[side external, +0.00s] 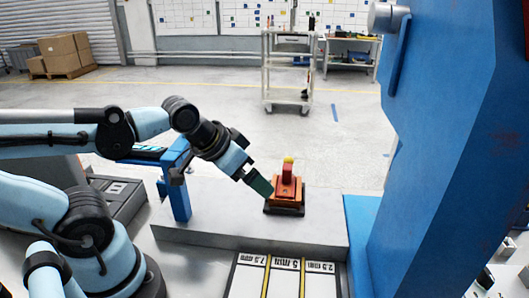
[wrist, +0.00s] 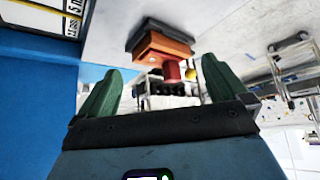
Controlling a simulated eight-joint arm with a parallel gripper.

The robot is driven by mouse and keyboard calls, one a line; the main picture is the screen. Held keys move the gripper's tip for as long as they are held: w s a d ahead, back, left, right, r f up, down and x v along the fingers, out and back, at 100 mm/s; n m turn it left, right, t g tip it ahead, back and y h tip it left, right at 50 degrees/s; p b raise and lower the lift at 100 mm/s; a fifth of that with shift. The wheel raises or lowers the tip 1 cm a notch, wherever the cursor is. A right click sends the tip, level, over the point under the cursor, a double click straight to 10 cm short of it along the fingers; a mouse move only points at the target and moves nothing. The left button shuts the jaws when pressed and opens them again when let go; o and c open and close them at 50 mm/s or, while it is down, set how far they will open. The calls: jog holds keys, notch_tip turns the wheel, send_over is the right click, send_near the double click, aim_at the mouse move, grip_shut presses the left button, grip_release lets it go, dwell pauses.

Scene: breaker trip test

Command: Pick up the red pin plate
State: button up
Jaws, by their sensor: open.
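The red pin plate (side external: 287,193) is an orange-red block with an upright red pin and a yellow tip. It sits on a dark base on the grey raised slab. In the wrist view, which is upside down, the plate (wrist: 162,47) shows ahead, between and beyond the fingertips. My gripper (side external: 262,187) has green fingers and is tilted down just left of the plate in the side view. In the wrist view my gripper (wrist: 162,75) is open with nothing between its fingers. Whether a finger touches the plate cannot be told.
The grey slab (side external: 205,205) has bare room around the plate. A blue post (side external: 178,190) stands at its left. A large blue machine frame (side external: 440,150) rises at the right. A panel with marked lanes (side external: 283,275) lies in front. A trolley (side external: 287,75) stands far behind.

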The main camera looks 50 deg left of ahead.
jog(key=shift+c, duration=0.5)
jog(key=c, duration=0.7)
jog(key=shift+w, duration=0.1)
jog(key=shift+c, duration=0.2)
notch_tip(320, 180, up, 7)
jog(key=n+g, duration=0.7)
jog(key=n, duration=0.2)
send_over(287, 169)
jog(key=shift+f, duration=5.75)
